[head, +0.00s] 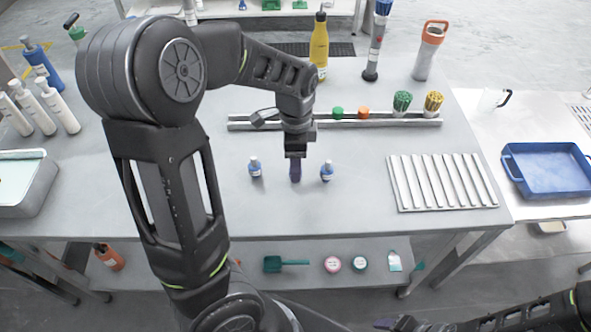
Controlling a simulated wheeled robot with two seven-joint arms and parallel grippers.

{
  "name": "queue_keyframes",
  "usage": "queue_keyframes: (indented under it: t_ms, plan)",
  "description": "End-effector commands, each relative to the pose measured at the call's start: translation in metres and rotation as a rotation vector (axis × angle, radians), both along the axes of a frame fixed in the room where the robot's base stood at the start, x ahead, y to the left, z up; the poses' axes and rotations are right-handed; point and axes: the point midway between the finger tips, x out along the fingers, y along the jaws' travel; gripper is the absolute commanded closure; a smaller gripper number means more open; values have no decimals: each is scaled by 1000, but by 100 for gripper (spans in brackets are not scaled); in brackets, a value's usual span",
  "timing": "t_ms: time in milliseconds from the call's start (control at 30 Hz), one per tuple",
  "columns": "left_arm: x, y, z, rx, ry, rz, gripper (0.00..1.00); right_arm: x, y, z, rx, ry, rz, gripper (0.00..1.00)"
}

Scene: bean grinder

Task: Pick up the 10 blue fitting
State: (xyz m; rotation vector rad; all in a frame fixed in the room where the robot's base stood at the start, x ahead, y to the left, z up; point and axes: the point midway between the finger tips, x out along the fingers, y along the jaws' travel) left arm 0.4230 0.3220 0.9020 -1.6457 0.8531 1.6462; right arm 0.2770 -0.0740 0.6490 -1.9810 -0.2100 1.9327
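Two small blue-and-white bottle-shaped pieces stand upright on the grey table (350,215): one on the left (254,168) and one on the right (327,171). I cannot tell whether either is the blue fitting. My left gripper (296,178) points down between them, apart from both. Its dark purplish fingers look close together, but I cannot tell whether they are shut or hold anything. My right gripper (390,324) is low at the bottom edge, in front of the table, and its fingers are unclear.
A metal rail (285,122) with green and orange pieces lies behind my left gripper. A ridged plate (441,182) lies to the right. A yellow bottle (319,45) stands at the back. White bottles (60,108) stand far left, and a blue tray (545,170) sits far right.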

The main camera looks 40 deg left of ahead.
Motion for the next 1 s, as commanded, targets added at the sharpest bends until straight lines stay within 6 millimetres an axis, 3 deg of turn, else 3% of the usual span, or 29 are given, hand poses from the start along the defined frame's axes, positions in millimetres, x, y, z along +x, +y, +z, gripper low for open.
queue_keyframes:
  t_ms: [133, 700, 1000]
  plan:
    - [-1, 0, -11, 0, 1, 1, 44, 0, 0, 0, -1, 1, 0, 39]
    - [0, 0, -10, 0, 0, 1, 44, 0, 0, 0, 0, 1, 0, 39]
    - [0, 0, -10, 0, 0, 1, 69, 0, 0, 0, 0, 1, 0, 39]
